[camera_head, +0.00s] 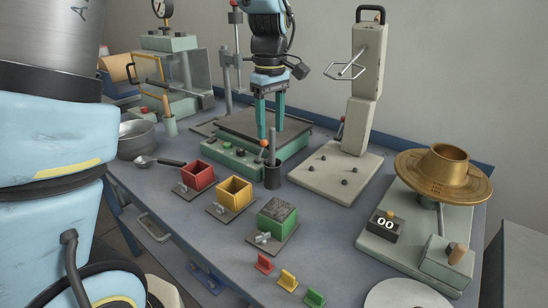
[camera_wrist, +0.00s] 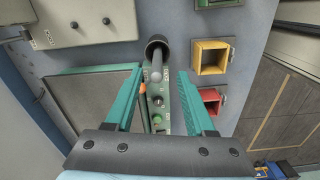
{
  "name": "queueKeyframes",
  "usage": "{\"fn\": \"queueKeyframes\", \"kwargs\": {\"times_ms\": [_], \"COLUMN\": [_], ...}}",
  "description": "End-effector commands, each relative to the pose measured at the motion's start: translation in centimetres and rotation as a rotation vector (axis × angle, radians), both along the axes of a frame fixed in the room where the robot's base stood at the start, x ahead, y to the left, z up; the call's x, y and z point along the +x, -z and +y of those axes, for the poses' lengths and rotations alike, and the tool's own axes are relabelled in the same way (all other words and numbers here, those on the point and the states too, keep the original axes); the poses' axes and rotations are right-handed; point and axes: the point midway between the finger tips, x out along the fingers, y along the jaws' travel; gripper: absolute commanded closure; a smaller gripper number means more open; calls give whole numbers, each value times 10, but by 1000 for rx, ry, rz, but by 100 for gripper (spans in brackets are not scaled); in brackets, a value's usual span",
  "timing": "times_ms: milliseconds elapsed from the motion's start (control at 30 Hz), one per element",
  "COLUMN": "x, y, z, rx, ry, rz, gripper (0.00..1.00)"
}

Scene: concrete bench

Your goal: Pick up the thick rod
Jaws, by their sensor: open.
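A grey rod (camera_head: 272,146) stands upright in a dark cylindrical cup (camera_head: 273,178) near the middle of the bench. Its lower part is hidden inside the cup. The rod (camera_wrist: 157,62) and the cup (camera_wrist: 154,43) also show in the wrist view, ahead of the fingers. My gripper (camera_head: 271,125) has two teal fingers pointing down above the cup, spread apart. In the wrist view my gripper (camera_wrist: 159,75) is open, with the rod's upper end lined up between the fingertips. I cannot tell whether a finger touches it.
A green-based device with a flat plate (camera_head: 262,126) stands close behind the cup. Red (camera_head: 198,176), yellow (camera_head: 235,191) and green (camera_head: 277,217) boxes stand in front. A tall beige stand (camera_head: 362,90) is to the right, and a brass-coloured dish device (camera_head: 443,178) farther right.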

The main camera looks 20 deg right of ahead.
Motion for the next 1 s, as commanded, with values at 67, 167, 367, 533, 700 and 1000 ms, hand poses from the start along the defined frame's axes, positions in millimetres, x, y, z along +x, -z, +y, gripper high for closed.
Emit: {"fn": "queueKeyframes", "kwargs": {"times_ms": [67,167,367,533,700,1000], "x": [-1,-1,-1,-1,-1,-1], "y": [9,24,47,49,49,49], "z": [-1,-5,-5,-5,-5,-5], "rx": [3,4,2,0,0,0], "ry": [0,0,0,0,0,0], "rz": [3,5,2,0,0,0], "gripper": [45,45,45,45,54,88]}}
